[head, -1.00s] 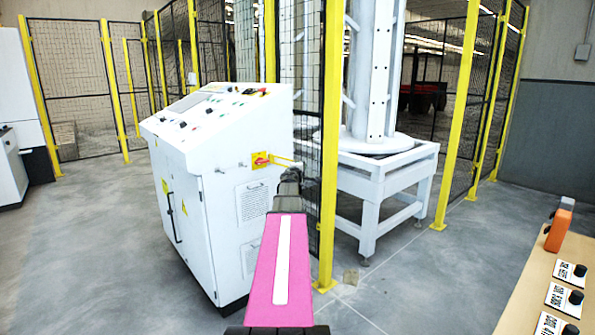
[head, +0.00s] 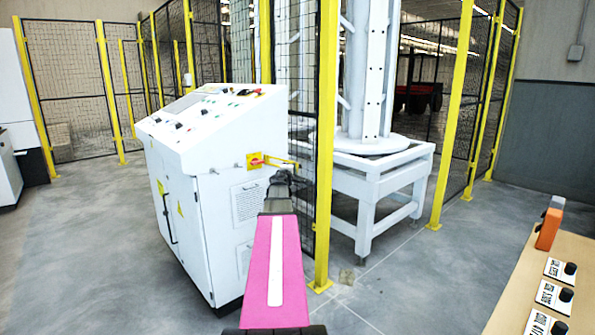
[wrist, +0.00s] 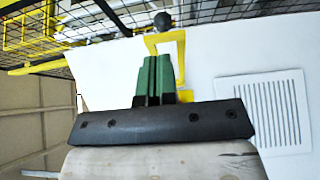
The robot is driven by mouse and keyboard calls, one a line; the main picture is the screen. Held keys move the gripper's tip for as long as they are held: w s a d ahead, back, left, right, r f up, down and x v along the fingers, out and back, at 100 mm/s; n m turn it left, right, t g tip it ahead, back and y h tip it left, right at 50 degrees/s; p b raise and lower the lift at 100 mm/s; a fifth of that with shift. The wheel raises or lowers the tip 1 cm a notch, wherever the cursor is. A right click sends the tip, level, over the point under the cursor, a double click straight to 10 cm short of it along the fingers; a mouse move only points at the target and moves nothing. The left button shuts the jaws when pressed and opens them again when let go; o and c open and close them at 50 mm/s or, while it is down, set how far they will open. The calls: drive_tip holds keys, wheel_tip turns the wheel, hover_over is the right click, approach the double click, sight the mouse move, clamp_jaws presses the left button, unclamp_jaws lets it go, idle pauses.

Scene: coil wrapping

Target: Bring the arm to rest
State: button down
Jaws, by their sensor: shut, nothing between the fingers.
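My gripper (head: 282,178) is at the far end of my pink arm, beside the right side of the white control cabinet (head: 178,215). In the wrist view its green fingers (wrist: 157,62) are together, with nothing seen between them. A yellow handle (wrist: 181,50) with a black knob (wrist: 162,21) is just beyond the fingertips. In the head view the yellow handle (head: 275,160) sticks out from a red and yellow switch (head: 255,160) on the cabinet's side. I cannot tell whether the fingers touch the handle.
A yellow fence post (head: 325,150) with black mesh stands close to the right of my gripper. Behind it is a white machine on a stand (head: 385,170). A wooden table (head: 515,290) with black knobs and an orange object (head: 548,229) is at lower right. Floor at left is clear.

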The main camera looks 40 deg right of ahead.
drive_tip(key=s+a, duration=0.6)
drive_tip(key=s, duration=0.3)
drive_tip(key=w+a+f+m+g+y, duration=0.1)
drive_tip(key=a+f+m+g+y, duration=0.15)
drive_tip(key=a+f, duration=0.9)
drive_tip(key=w+a+f+m+g+y, duration=0.15)
drive_tip(key=a+f+m+y, duration=0.25)
drive_tip(key=a+f, duration=0.7)
drive_tip(key=s+a+f+g+y, duration=0.2)
drive_tip(key=s+a+f, duration=0.1)
drive_tip(key=a, duration=0.7)
drive_tip(key=s+a+f+g+y, duration=0.2)
drive_tip(key=s+a+f+y, duration=0.1)
drive_tip(key=a, duration=0.8)
drive_tip(key=s+a+f+g+y, duration=0.2)
drive_tip(key=s+a+f+y, duration=0.1)
drive_tip(key=a, duration=0.7)
drive_tip(key=shift+s+a+f, duration=0.15)
drive_tip(key=shift+s+a, duration=0.1)
drive_tip(key=shift+s, duration=0.1)
drive_tip(key=shift+y, duration=0.25)
